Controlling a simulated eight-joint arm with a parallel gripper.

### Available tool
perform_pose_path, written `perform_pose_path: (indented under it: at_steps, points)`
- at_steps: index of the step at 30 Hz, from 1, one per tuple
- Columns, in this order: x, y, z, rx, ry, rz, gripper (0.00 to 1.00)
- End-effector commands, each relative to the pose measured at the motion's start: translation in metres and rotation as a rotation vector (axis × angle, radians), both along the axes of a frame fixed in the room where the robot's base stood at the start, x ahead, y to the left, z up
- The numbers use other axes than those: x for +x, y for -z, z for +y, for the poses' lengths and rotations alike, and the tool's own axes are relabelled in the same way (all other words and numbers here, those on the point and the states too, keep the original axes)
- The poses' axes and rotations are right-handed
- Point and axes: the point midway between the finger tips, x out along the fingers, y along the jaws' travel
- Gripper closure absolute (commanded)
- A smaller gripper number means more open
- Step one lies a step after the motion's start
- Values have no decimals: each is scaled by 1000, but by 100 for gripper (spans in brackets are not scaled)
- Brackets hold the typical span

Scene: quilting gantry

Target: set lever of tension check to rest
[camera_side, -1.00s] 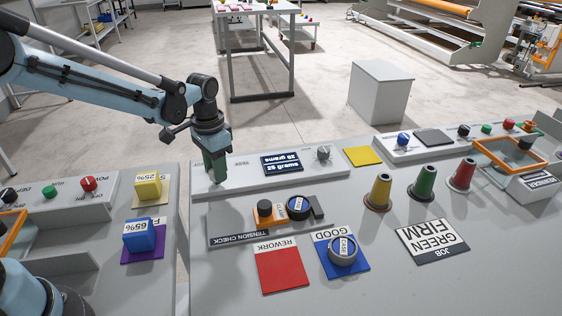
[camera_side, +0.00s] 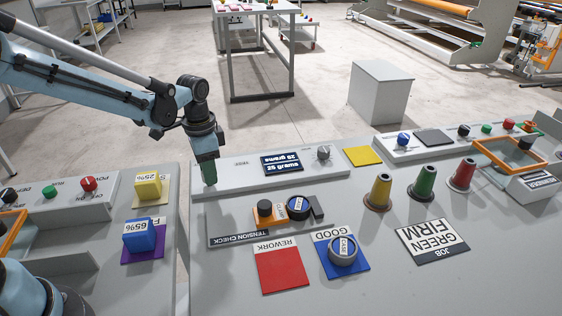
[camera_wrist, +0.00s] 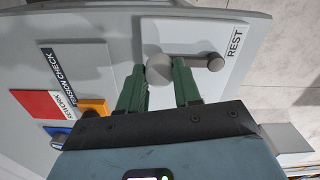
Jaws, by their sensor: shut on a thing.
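My gripper (camera_wrist: 161,72) has green fingers, and its tips close around the round grey knob (camera_wrist: 158,67) of the tension check lever. A short grey bar (camera_wrist: 192,60) lies beside the knob and ends in a rounded grey end near the REST label (camera_wrist: 235,41). In the side view my gripper (camera_side: 209,182) points down at the left end of the long grey panel (camera_side: 300,176). There the fingers hide the lever. A TEST label (camera_side: 241,163) lies just right of the fingers.
In front are the TENSION CHECK tray (camera_side: 228,228), a red REWORK pad (camera_side: 282,269) and a blue GOOD pad (camera_side: 326,263). Coloured cones stand further right.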

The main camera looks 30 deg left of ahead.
Motion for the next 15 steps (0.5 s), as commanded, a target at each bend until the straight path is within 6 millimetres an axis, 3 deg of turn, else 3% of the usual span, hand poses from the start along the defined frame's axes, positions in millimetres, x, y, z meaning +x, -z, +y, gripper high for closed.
perform_pose_path:
  at_steps: [1, 2, 6, 15]
  points:
    - [-1, 0, 1, 2, 0, 3, 100]
    - [-1, 0, 1, 2, 0, 3, 63]
    - [-1, 0, 1, 2, -1, 3, 41]
    - [0, -1, 0, 1, -1, 2, 41]
